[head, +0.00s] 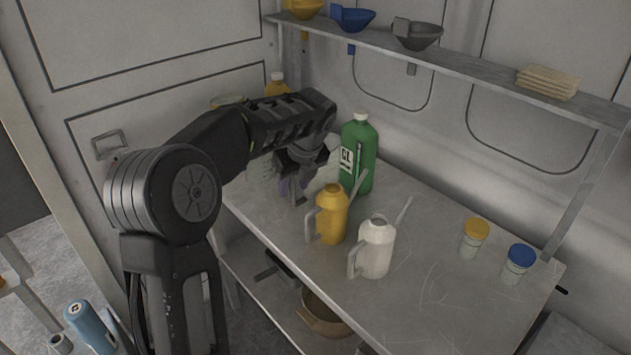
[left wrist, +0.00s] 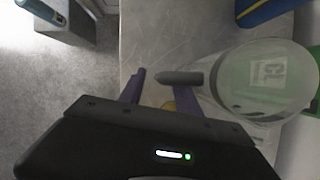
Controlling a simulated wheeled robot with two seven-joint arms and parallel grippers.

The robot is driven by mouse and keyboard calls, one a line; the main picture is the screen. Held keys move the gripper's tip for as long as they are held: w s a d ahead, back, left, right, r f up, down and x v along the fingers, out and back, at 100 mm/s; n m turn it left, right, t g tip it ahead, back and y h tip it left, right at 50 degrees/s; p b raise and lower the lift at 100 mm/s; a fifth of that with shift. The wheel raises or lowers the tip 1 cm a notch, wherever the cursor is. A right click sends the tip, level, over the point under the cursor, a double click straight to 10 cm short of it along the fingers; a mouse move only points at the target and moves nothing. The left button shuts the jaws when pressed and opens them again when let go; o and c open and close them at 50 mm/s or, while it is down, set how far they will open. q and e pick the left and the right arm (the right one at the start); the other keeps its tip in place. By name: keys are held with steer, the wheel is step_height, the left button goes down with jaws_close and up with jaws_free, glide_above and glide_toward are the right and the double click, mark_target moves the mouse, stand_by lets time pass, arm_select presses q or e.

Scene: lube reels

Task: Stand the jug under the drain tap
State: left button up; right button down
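A clear, pale jug (head: 325,175) stands on the bench beside the green bottle, partly hidden by my left arm. In the left wrist view the jug (left wrist: 240,95) is round and see-through, with a grey handle-like piece (left wrist: 180,77) pointing left. My left gripper (head: 296,192) reaches down over the bench at that jug. Its purple fingers (left wrist: 160,88) are apart, with the grey piece's end near the gap; contact cannot be told. A dark fitting (head: 285,264) at the bench's front edge may be the drain tap. My right gripper is not in view.
A yellow jug (head: 331,215) and a white jug (head: 376,250) stand close by, near the green bottle (head: 358,150). Two capped jars (head: 474,240) stand at the right. A brown bowl (head: 325,318) is below the bench. A shelf (head: 480,68) runs above; the bench's right-hand middle is clear.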

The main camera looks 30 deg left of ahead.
arm_select(q)
steer(key=shift+w+a+f, duration=0.1)
steer(key=shift+a+f, duration=0.1)
steer(key=shift+f, duration=0.25)
steer(key=shift+c, duration=0.6)
jaws_close()
steer(key=shift+r, duration=0.1)
stand_by(0.8)
